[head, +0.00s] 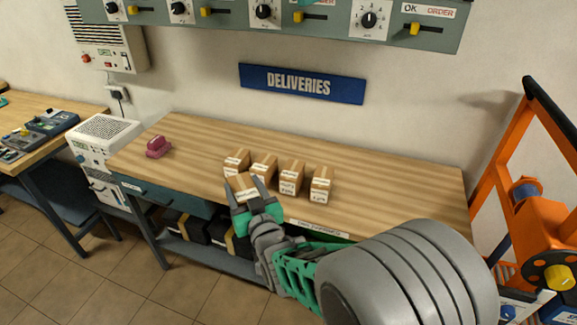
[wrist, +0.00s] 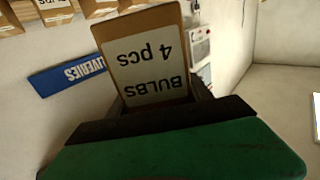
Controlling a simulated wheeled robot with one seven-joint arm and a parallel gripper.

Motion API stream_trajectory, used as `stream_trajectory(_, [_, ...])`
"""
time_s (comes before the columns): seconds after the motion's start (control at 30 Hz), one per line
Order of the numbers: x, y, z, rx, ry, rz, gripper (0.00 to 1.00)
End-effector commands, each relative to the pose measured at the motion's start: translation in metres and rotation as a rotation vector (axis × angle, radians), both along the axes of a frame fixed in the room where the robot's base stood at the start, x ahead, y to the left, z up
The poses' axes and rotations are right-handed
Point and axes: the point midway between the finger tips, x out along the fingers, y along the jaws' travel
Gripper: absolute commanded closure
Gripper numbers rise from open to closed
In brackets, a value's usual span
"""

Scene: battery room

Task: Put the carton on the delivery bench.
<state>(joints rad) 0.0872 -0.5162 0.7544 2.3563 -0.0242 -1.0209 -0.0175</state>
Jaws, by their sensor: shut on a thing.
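My gripper (head: 246,196) is shut on a small brown carton (head: 243,183) above the front edge of the delivery bench (head: 400,188). In the wrist view the carton (wrist: 145,55) has a white label reading "BULBS 4 pcs", upside down in the picture. The dark jaws cover its lower part. The bench has a light wooden top and stands under a blue "DELIVERIES" sign (head: 301,83). In the head view the held carton overlaps the row of cartons behind it, and I cannot tell whether it touches anything.
Several similar cartons (head: 292,177) stand in a row on the bench just behind my gripper. A dark pink object (head: 158,147) lies at the bench's left. The bench top to the right of the row is clear. An orange frame (head: 510,140) stands beyond the right end.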

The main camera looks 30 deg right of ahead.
Motion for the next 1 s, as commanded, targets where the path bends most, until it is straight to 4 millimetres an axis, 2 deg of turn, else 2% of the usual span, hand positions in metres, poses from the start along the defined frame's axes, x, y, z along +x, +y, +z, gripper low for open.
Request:
stream_trajectory(0.17, [-0.017, -0.092, -0.008, 0.004, -0.003, -0.195, 1.00])
stream_trajectory(0.27, [-0.039, -0.152, -0.012, 0.005, -0.001, -0.327, 1.00])
stream_trajectory(0.4, [-0.087, -0.233, -0.015, 0.004, -0.004, -0.520, 1.00])
stream_trajectory(0.5, [-0.125, -0.277, -0.017, 0.001, -0.004, -0.637, 1.00])
stream_trajectory(0.6, [-0.154, -0.304, -0.016, -0.002, -0.004, -0.718, 1.00])
stream_trajectory(0.73, [-0.175, -0.321, -0.015, -0.007, -0.005, -0.771, 1.00])
stream_trajectory(0.87, [-0.177, -0.325, -0.016, -0.006, -0.003, -0.778, 1.00])
stream_trajectory(1.0, [-0.163, -0.345, -0.033, -0.003, -0.001, -0.777, 1.00])
